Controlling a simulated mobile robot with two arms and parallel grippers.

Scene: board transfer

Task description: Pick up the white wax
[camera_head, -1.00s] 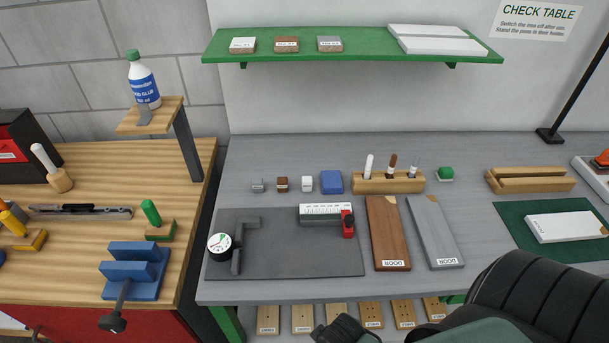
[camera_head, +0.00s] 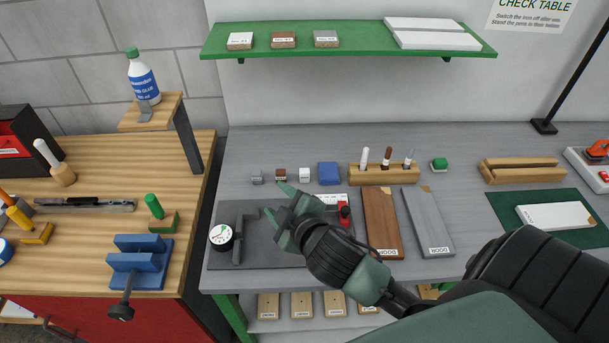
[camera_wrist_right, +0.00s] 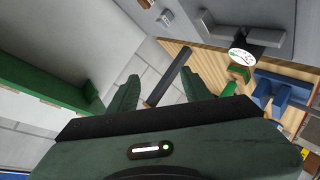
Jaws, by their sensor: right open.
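My right gripper (camera_head: 277,202) is open and empty above the dark grey mat, in front of and a little left of the white block. Its fingers point left and back in the head view. In the right wrist view the open fingers (camera_wrist_right: 158,88) have nothing between them; small blocks show at the top edge, too small to identify. My left gripper is not in view.
A wooden holder (camera_head: 384,174) with upright pens stands right of the blocks. A dial gauge (camera_head: 221,237) and a red-ended ruler fixture are on the mat (camera_head: 250,258). A green shelf (camera_head: 350,42) overhangs the back. Two door boards (camera_head: 428,222) lie right of my forearm.

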